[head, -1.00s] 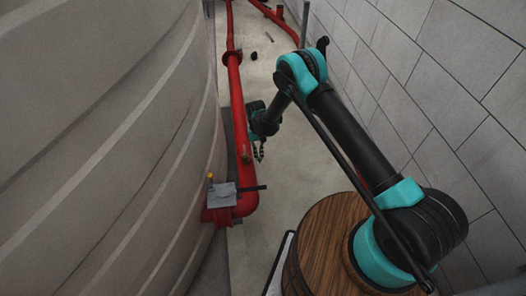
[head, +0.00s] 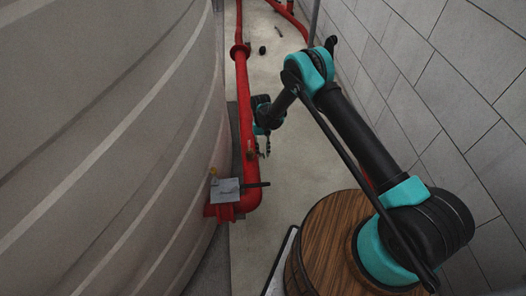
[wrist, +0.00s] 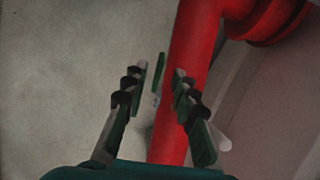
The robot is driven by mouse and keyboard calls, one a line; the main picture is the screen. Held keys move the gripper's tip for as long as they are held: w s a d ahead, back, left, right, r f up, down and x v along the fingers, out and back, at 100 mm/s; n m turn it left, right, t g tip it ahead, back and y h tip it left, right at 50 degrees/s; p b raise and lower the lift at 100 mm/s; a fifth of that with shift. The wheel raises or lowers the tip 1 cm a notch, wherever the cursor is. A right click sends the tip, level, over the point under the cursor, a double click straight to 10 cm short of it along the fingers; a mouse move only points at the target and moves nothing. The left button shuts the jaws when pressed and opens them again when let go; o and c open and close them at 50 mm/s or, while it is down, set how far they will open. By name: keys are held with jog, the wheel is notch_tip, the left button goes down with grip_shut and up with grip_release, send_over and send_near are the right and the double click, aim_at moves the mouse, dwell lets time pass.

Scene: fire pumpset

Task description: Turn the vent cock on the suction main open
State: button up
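The red suction main (head: 244,100) runs along the foot of the big tank and bends at a grey box. A small brass-coloured fitting, which looks like the vent cock (head: 250,149), sits on its side. My gripper (head: 263,149) is just right of it, pointing down. In the wrist view my gripper (wrist: 160,88) is open, its fingers apart. A thin dark green piece (wrist: 158,72) shows between the fingertips beside the red main (wrist: 190,50); I cannot tell if it is the cock's lever. No contact can be made out.
A grey box with a dark rod (head: 226,190) stands at the pipe's bend. The tank (head: 110,150) closes the left side and a block wall (head: 450,90) the right. Small dark items (head: 262,50) lie on the floor further along.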

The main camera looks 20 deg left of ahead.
jog(key=shift+w, duration=0.1)
jog(key=shift+w+r, duration=0.1)
jog(key=shift+r, duration=0.25)
jog(key=v, duration=1.1)
jog(key=shift+a+r, duration=0.2)
jog(key=shift+w+f, duration=0.1)
